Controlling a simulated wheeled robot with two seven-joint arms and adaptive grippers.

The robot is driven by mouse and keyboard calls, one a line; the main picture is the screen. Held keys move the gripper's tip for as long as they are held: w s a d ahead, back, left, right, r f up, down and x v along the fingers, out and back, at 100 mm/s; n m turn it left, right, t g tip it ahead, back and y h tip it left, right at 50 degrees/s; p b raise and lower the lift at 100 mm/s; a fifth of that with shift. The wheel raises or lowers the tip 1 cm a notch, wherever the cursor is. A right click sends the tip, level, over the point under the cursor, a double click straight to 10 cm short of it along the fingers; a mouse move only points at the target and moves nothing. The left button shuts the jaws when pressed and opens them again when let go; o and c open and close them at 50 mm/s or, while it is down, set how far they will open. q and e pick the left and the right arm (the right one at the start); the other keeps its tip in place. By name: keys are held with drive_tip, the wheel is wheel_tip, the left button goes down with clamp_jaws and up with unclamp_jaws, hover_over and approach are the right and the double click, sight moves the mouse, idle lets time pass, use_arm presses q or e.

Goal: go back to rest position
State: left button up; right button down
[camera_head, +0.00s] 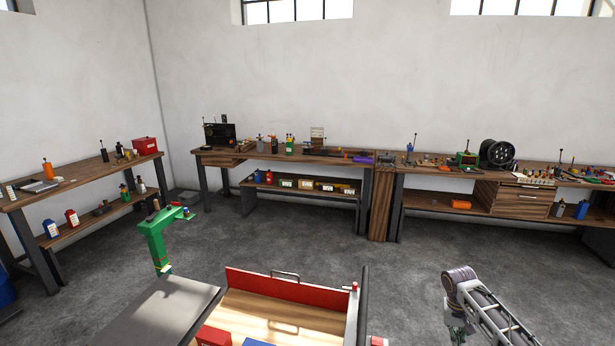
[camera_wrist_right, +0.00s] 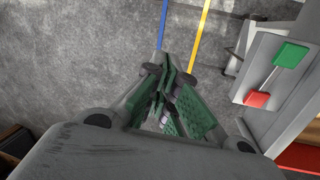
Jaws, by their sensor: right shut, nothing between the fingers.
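My right arm comes in at the lower right of the head view, with my right gripper (camera_head: 456,332) partly cut off by the lower edge. In the right wrist view the right gripper (camera_wrist_right: 165,85) has its green-padded fingers together, with nothing between them, above the grey floor. It touches no object there. My left gripper is not in view.
A work unit with a red panel (camera_head: 290,296) and grey top (camera_head: 165,312) stands in front, beside a green post (camera_head: 155,245). Workbenches with tools line the walls: left (camera_head: 85,180), middle (camera_head: 345,160), right (camera_head: 440,172). Floor between is clear.

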drive_tip(key=s+d+f+n+h, duration=0.1)
drive_tip(key=s+d+f, duration=0.45)
drive_tip(key=f, duration=0.35)
drive_tip(key=s+d+f+n+t+h, duration=0.1)
drive_tip(key=s+d+f, duration=0.3)
drive_tip(key=s+f, duration=0.3)
drive_tip(key=s+d+f+n, duration=0.1)
drive_tip(key=s+d+f, duration=0.4)
drive_tip(key=f, duration=0.5)
drive_tip(key=s+d+f+n+t, duration=0.1)
drive_tip(key=s+d+f+n, duration=0.15)
drive_tip(key=s, duration=0.75)
drive_tip(key=s+d+f+n+h, duration=0.15)
drive_tip(key=s+d+f, duration=0.25)
drive_tip(key=s, duration=0.7)
drive_tip(key=s+d+f+n+t, duration=0.15)
drive_tip(key=s+d+f, duration=0.25)
drive_tip(key=s, duration=0.6)
drive_tip(key=s+a+f+y+b, duration=0.1)
drive_tip(key=a+f, duration=0.3)
drive_tip(key=a, duration=1.1)
drive_tip(key=s+a+f+m+y+b, duration=0.1)
drive_tip(key=a+f, duration=0.4)
drive_tip(key=a, duration=1)
drive_tip(key=s+a+f+g+y, duration=0.1)
drive_tip(key=a+f+y, duration=0.2)
drive_tip(key=a, duration=1.2)
drive_tip(key=shift+s+f+b, duration=0.4)
drive_tip(key=shift+f, duration=0.75)
drive_tip(key=shift+m+y, duration=0.25)
